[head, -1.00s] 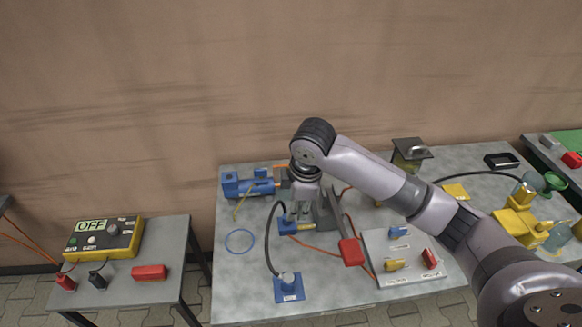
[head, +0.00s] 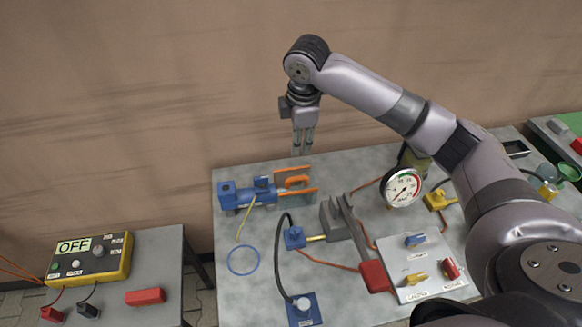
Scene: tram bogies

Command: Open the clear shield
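The clear shield (head: 290,201) appears as a see-through, grey-green panel with an orange handle and orange bars. It stands at the right end of the blue pump-like unit (head: 245,193), near the table's back left. My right gripper (head: 303,152) points down above the orange handle, apart from it. Its two fingers show a narrow gap with nothing between them. My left gripper is not in the head view.
A red-handled lever (head: 374,276) and a pressure gauge (head: 403,188) stand right of the shield. A white switch panel (head: 430,266) is at front right. A blue ring (head: 243,260) lies on the table (head: 240,295). A yellow OFF box (head: 90,258) sits on the left table.

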